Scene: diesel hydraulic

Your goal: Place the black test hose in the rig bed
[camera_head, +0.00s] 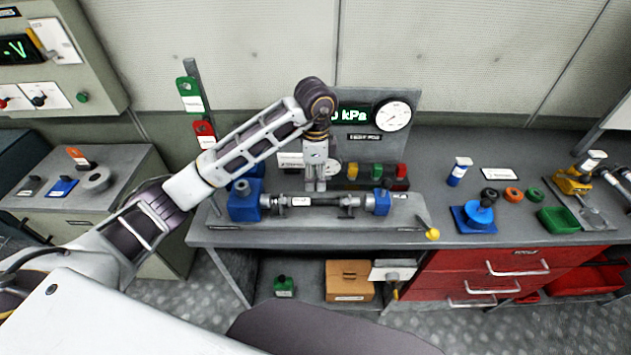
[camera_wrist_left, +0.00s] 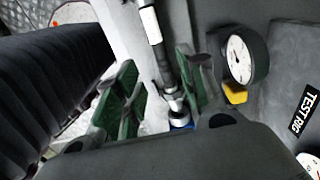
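The black test hose (camera_head: 330,201), dark with silver end fittings and a white label, lies lengthwise in the rig bed (camera_head: 395,222), between a large blue block (camera_head: 244,206) at the left and a smaller blue block (camera_head: 382,201) at the right. My left gripper (camera_head: 316,188) points down just over the middle of the hose. In the left wrist view its green-padded fingers (camera_wrist_left: 150,95) stand apart, with the hose (camera_wrist_left: 155,45) seen between them, closer to the right finger. I cannot tell whether a finger touches it. My right gripper is out of view.
A pressure gauge panel (camera_head: 393,116) stands behind the rig. A yellow-tipped lever (camera_head: 432,234) is at the rig's front right. A blue stand (camera_head: 480,216), a green tray (camera_head: 558,220) and small rings (camera_head: 512,194) occupy the bench to the right. Bench space between rig and stand is clear.

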